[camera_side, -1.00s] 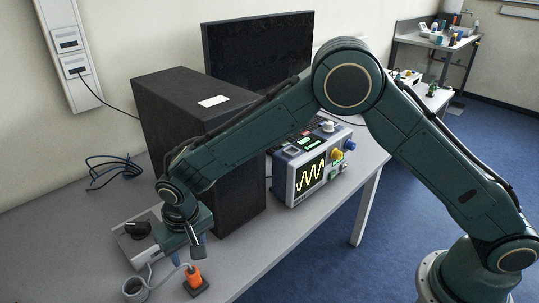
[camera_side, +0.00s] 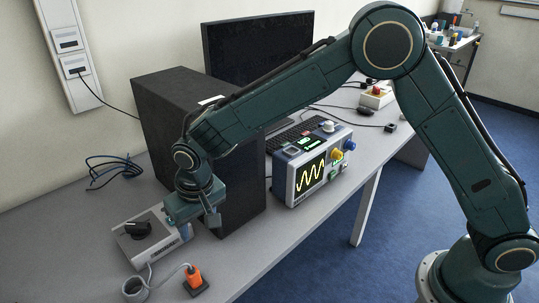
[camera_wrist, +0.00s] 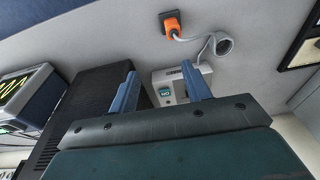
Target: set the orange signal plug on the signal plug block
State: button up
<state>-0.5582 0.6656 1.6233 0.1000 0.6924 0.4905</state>
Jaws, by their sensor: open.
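The orange signal plug (camera_side: 194,276) stands upright on the small dark signal plug block (camera_side: 201,291) near the table's front edge. A grey cable runs from the plug. In the wrist view the plug (camera_wrist: 171,25) shows at the top, on the dark block (camera_wrist: 165,16), beyond my fingertips. My gripper (camera_side: 193,221) is open and empty, above and behind the plug in the side view, close to the grey knob box. The wrist view shows my two blue fingers (camera_wrist: 158,70) apart, with nothing between them. How deep the plug sits in the block cannot be told.
A grey box with a black knob (camera_side: 138,229) stands beside a grey ring-like holder (camera_side: 134,289) by the cable. A black computer tower (camera_side: 168,120) stands close behind my gripper. An instrument with a yellow waveform (camera_side: 310,175) stands to the right. The table front between is clear.

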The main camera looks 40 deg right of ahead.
jog(key=s+d+r+t, duration=0.1)
jog(key=s+d+r, duration=0.4)
jog(key=d+r, duration=0.35)
jog(key=s+d+r+t, duration=0.1)
jog(key=s+d+r, duration=0.3)
jog(key=d+r, duration=0.45)
jog(key=s+d+r, duration=0.1)
jog(key=s+d, duration=0.3)
jog(key=s, duration=0.6)
jog(key=s+d+r+t, duration=0.1)
jog(key=s+d, duration=0.4)
jog(key=s, duration=0.4)
jog(key=shift+s+d+r+t, duration=0.25)
jog(key=shift+s+t, duration=0.05)
jog(key=shift+s, duration=0.1)
